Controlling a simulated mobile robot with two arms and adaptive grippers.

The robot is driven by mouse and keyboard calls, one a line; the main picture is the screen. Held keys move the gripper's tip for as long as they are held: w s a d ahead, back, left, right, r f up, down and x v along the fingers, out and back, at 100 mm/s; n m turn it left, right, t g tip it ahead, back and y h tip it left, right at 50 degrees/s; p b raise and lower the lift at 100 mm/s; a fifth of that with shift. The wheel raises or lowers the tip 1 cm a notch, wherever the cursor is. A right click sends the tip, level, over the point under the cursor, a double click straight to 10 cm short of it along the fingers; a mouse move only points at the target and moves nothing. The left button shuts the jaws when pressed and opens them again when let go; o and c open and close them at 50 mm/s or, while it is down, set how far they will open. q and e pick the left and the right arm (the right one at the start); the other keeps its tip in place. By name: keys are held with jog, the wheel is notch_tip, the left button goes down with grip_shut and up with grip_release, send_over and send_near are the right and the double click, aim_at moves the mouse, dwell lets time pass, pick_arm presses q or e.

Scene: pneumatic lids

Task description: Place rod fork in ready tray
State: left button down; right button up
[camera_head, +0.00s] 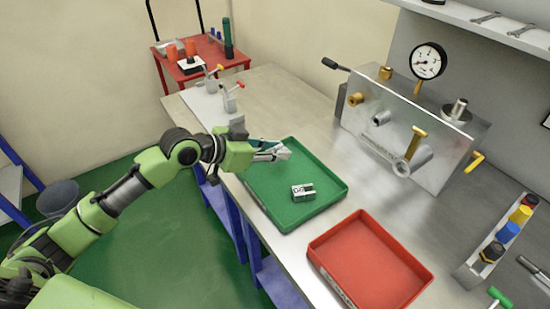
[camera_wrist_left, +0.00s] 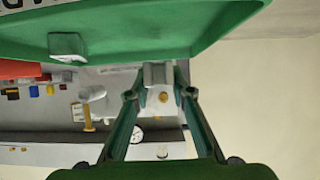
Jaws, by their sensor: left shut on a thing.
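My left gripper (camera_head: 274,152) reaches in from the left and is over the back left part of the green tray (camera_head: 333,192). It is shut on a small silver-grey metal piece, the rod fork (camera_head: 284,152), which is held above the tray floor. In the left wrist view the fork (camera_wrist_left: 155,73) sits between the two fingertips of the gripper (camera_wrist_left: 157,88). Another silver metal block (camera_head: 303,191) with holes lies in the green tray, nearer its front; it also shows in the left wrist view (camera_wrist_left: 67,46). My right gripper is not in view.
A red tray (camera_head: 327,277), empty, stands to the right of the green one. A metal test block (camera_head: 405,125) with a gauge (camera_head: 428,61) stands behind. Clamps (camera_head: 231,98) stand at the back left. A rack of coloured caps (camera_head: 507,232) is at right.

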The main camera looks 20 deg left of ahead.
aim_at(275, 167)
pick_arm(q)
jog(key=shift+w+a+f, duration=0.15)
jog(key=shift+w+f, duration=0.1)
jog(key=shift+f, duration=0.1)
notch_tip(275, 167, down, 2)
jog(key=shift+f+p, duration=0.15)
jog(key=shift+p, duration=0.3)
jog(key=shift+f, duration=0.4)
jog(key=shift+f, duration=0.15)
jog(key=c, duration=1.8)
grip_release()
